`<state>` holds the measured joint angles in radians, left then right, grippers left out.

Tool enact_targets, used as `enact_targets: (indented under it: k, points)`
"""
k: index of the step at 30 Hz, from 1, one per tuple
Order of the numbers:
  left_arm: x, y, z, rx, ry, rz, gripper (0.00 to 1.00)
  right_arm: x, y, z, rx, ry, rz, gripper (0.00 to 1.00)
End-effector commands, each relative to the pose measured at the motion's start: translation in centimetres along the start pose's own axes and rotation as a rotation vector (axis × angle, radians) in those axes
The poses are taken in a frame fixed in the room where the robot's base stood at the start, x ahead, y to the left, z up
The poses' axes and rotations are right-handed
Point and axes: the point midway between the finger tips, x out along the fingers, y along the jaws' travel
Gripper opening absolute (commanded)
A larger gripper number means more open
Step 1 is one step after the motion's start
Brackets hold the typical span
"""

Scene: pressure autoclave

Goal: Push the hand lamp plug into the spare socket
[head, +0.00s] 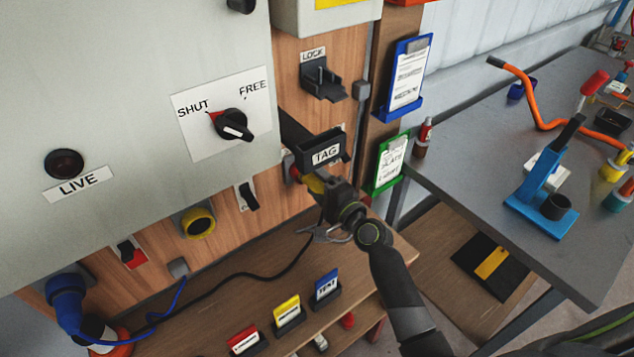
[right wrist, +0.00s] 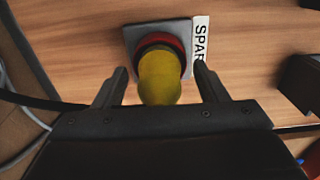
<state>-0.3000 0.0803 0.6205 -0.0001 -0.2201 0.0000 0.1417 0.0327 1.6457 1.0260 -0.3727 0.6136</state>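The yellow plug (right wrist: 159,80) stands with its front end at the red-ringed spare socket (right wrist: 158,42), on a grey plate beside a partly visible "SPAR" label. It looks in line with the socket and touching it; how deep it sits is hidden. My right gripper (right wrist: 160,92) is open around the plug, with a gap between each finger and the plug's sides. In the head view my right gripper (head: 322,190) is at the wooden panel below the TAG holder, and the plug (head: 313,184) shows just past it. My left gripper is not in view.
The black TAG holder (head: 324,152) juts out just above my right gripper. A black cable (head: 235,277) runs along the wooden shelf (head: 215,320), past several coloured card stands. A yellow-ringed socket (head: 197,222) and a blue plug (head: 66,292) are to the left. A grey workbench (head: 470,150) stands right.

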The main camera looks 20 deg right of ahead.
Motion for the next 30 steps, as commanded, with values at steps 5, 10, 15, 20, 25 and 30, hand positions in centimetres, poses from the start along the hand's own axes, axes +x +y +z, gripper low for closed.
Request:
enact_targets:
  k: [5, 10, 15, 20, 25, 30]
  points:
    - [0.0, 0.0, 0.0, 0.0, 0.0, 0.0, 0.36, -0.1, 0.1, 0.0, 0.0, 0.0, 0.002, 0.66]
    - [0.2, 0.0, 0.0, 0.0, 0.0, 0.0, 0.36, -1.3, 0.2, 0.0, 0.0, 0.0, 0.003, 0.66]
    - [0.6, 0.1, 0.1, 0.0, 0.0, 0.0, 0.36, -4.2, 0.3, -0.1, -0.002, 0.002, 0.003, 0.66]
    - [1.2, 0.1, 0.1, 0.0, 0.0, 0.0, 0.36, -7.7, 0.4, -0.1, -0.002, 0.001, 0.003, 0.66]
    - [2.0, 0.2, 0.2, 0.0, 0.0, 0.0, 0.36, -11.4, 0.4, 0.0, -0.002, 0.001, 0.003, 0.66]
    - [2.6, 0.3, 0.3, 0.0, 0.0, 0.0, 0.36, -14.7, 0.3, 0.0, -0.003, 0.0, 0.003, 0.66]
